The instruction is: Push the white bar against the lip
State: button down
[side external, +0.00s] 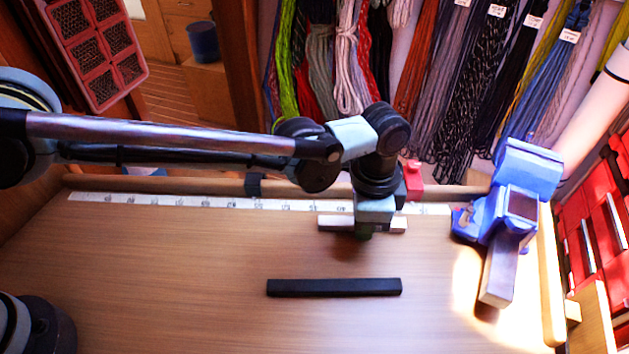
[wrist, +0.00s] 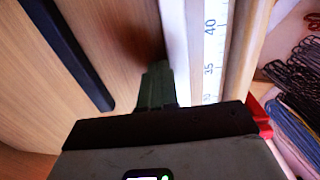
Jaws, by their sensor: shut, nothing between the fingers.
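The white bar (side external: 334,224) lies on the wooden bench, roughly parallel to the lip (side external: 130,184) along the back edge. In the wrist view the white bar (wrist: 174,38) runs beside the ruler strip, with the strip between it and the wooden lip (wrist: 242,48). My gripper (side external: 364,235) is shut and points down at the bar's near side, hiding its middle in the side view. In the wrist view the dark green fingers (wrist: 155,88) are right beside the bar's near face; I cannot tell whether they touch it.
A black bar (side external: 333,287) lies on the bench in front of my gripper. A white ruler strip (side external: 150,200) runs along the lip. A blue vise (side external: 521,190) stands at the right, and a red object (side external: 413,180) is at the lip. The bench's left part is clear.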

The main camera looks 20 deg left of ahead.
jog(key=shift+w+a, duration=0.1)
jog(key=shift+w, duration=0.2)
jog(key=shift+w+a, duration=0.2)
jog(key=shift+w, duration=0.35)
jog(key=shift+w+a, duration=0.15)
jog(key=shift+w, duration=0.4)
jog(key=shift+w, duration=0.15)
jog(key=shift+w+a, duration=0.3)
jog(key=shift+w, duration=0.45)
jog(key=shift+s, duration=0.1)
jog(key=shift+s+d, duration=0.25)
jog(key=shift+s, duration=0.35)
notch_tip(320, 180, up, 7)
dwell(0.4)
